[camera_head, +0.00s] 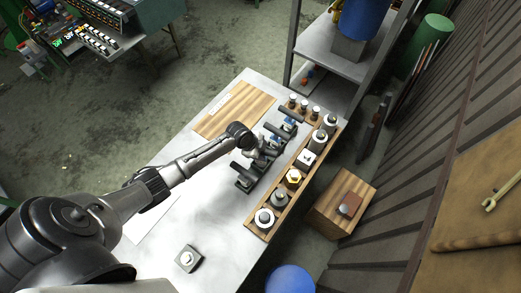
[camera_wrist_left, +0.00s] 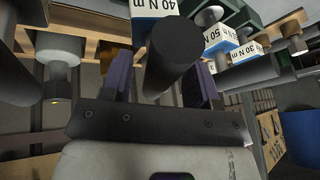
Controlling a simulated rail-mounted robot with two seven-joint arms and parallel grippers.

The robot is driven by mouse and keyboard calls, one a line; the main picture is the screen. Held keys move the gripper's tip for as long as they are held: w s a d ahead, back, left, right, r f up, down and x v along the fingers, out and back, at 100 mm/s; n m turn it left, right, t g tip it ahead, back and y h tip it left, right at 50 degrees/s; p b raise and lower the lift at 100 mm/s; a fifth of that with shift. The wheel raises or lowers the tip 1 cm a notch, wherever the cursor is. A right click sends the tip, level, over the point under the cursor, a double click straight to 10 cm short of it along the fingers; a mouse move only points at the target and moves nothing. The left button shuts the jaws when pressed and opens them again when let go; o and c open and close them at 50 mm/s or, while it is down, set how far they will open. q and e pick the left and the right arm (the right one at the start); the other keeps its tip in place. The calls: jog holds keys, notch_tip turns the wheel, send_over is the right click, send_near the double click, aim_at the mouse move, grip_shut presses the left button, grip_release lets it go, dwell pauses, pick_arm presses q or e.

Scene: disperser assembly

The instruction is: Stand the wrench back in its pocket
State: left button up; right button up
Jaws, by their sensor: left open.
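My left gripper (camera_head: 258,153) reaches over the table to the row of dark wrench holders (camera_head: 243,178). In the left wrist view its purple fingers (camera_wrist_left: 158,85) are open, one on each side of a black wrench handle (camera_wrist_left: 172,55). The handle points toward the camera, below a white and blue label reading 40 N m (camera_wrist_left: 152,8). A gap shows beside the handle; I cannot tell if either finger touches it. The wrench's lower end and its pocket are hidden. Other wrenches beside it carry 50 N m (camera_wrist_left: 213,38) and 30 N m labels. My right gripper is not in view.
A long wooden rack (camera_head: 256,233) with several round metal parts runs along the table's right side. A wooden board (camera_head: 233,108) lies at the far left of the table. A small grey block (camera_head: 188,258) sits near the front. The table between is mostly clear.

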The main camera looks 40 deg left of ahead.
pick_arm(q)
jog(key=shift+r, duration=0.15)
jog(key=v, duration=1.2)
jog(key=shift+n, duration=0.9)
jog(key=s+d+f, duration=0.1)
jog(key=s+d, duration=0.1)
jog(key=s+d+f, duration=0.1)
jog(key=s+d, duration=0.1)
jog(key=s, duration=0.1)
jog(key=s+d+f, duration=0.1)
jog(key=s+d, duration=0.1)
jog(key=d, duration=0.1)
jog(key=shift+s, duration=0.15)
jog(key=s+d+r+n+y, duration=0.1)
jog(key=s+d+r+n, duration=0.1)
jog(key=s, duration=0.6)
jog(key=s+d+r+n+y, duration=0.1)
jog(key=s+d+r+n, duration=0.1)
jog(key=s+d+n, duration=0.2)
jog(key=s+n, duration=0.3)
jog(key=s, duration=0.2)
jog(key=shift+g+y, duration=0.3)
jog(key=shift+y, duration=0.1)
jog(key=shift+r, duration=0.1)
